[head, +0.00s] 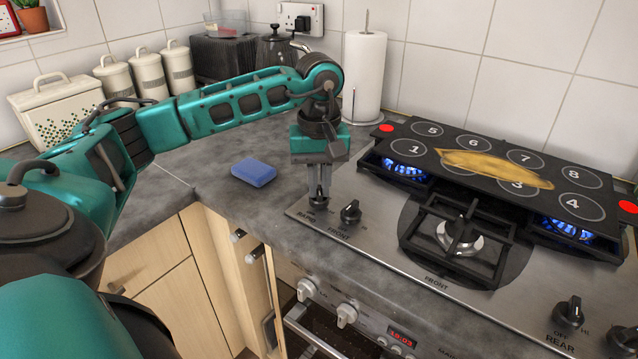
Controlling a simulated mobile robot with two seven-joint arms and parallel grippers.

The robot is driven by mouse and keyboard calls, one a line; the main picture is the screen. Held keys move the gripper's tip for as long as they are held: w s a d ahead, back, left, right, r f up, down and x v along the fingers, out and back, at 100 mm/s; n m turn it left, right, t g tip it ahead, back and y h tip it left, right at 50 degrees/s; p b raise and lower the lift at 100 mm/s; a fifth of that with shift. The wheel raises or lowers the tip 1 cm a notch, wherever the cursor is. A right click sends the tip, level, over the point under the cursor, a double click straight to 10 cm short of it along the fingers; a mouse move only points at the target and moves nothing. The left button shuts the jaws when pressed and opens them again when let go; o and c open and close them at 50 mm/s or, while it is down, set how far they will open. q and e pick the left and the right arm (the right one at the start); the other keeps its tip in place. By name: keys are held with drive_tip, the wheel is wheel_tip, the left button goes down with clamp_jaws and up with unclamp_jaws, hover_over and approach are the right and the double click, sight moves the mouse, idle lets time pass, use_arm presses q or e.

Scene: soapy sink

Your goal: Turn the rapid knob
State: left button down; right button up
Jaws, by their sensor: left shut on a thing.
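A black hob knob (318,201) sits at the left end of the steel hob, with a small label in front of it that is hard to read. My left gripper (319,186) points straight down over this knob and is shut on it, hiding its upper part. A second black knob (351,212) stands just to the right, with a label that reads FRONT, and is apart from the gripper. My right gripper is not in view.
A numbered black board (475,142) with a yellow patch lies over the rear burners, where blue flames (406,171) burn. A front burner grate (459,236) is unlit. A blue sponge (254,172) lies on the worktop. A paper towel roll (361,78) stands behind my arm.

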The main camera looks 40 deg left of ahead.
use_arm(q)
drive_tip(key=m, duration=0.5)
drive_tip(key=shift+b, duration=0.35)
drive_tip(key=shift+m, duration=1.6)
drive_tip(key=c, duration=1.2)
unclamp_jaws()
drive_tip(key=shift+o, duration=0.2)
